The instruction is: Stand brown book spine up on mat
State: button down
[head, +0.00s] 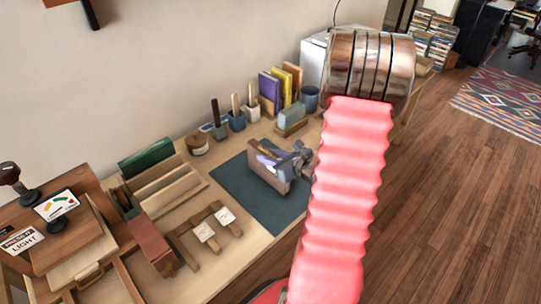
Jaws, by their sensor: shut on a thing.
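The brown book (266,173) is at the dark teal mat (235,186) on the wooden table. It is roughly upright, with a broad brown side facing the camera. My gripper (276,158) reaches in from the right and is shut on the book near its upper part. The gripper hides part of the book's top and far side. I cannot tell whether the book's lower edge touches the mat, or which edge is the spine.
Upright books (279,88), a blue-grey cup (309,98) and tool holders (236,121) stand along the back. A reddish-brown block (152,247), a slotted wooden rack (172,193) and wooden strips with white tags (204,231) lie left of the mat. The mat's front part is clear.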

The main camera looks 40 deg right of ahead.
dwell(0.3)
jog(key=c, duration=1.4)
grip_release()
jog(key=shift+f, duration=0.15)
jog(key=shift+c, duration=0.2)
jog(key=v, duration=1.2)
